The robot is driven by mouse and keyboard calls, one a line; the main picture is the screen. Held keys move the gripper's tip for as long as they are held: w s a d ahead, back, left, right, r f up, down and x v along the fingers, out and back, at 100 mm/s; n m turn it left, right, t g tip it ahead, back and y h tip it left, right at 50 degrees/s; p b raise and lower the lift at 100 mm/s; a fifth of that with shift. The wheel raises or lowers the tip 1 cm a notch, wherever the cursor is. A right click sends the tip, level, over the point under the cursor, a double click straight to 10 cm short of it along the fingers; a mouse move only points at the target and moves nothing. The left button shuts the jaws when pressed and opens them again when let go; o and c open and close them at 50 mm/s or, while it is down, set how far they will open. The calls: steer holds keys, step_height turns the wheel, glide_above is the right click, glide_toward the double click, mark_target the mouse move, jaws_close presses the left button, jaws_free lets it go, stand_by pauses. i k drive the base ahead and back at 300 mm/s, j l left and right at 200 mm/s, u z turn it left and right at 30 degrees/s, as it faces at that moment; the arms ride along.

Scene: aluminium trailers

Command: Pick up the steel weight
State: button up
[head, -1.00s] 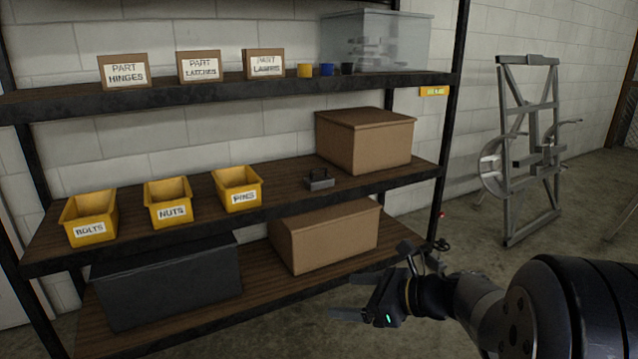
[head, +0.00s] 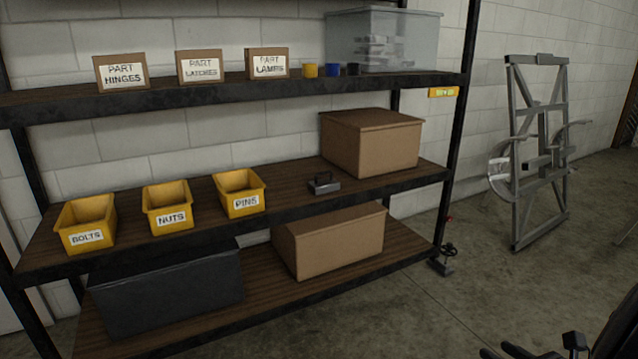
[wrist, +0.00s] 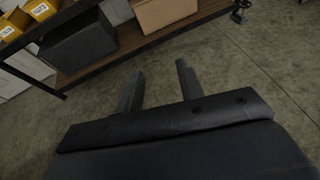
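The steel weight (head: 324,184) is a small dark grey block with a handle on top. In the head view it stands on the middle shelf (head: 290,207), between the PINS bin and the upper cardboard box. My gripper (wrist: 158,78) shows in the wrist view with its two fingers apart and nothing between them. It points over the floor in front of the shelving, well away from the weight. In the head view only a part of my arm shows at the lower right corner. The weight does not show in the wrist view.
Yellow bins for bolts (head: 87,224), nuts (head: 168,206) and pins (head: 239,193) stand left of the weight. A cardboard box (head: 371,142) stands close on its right. The upper shelf (head: 200,95) runs above. The floor (head: 420,310) in front at right is clear.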

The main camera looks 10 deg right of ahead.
mark_target(317, 186)
steer(key=i+u, duration=0.1)
steer(key=i, duration=0.6)
steer(key=i+u, duration=0.1)
steer(key=i, duration=0.65)
steer(key=i+u, duration=0.15)
steer(key=i, duration=0.55)
steer(key=i+l+u, duration=0.1)
steer(key=i, duration=0.6)
steer(key=l, duration=0.1)
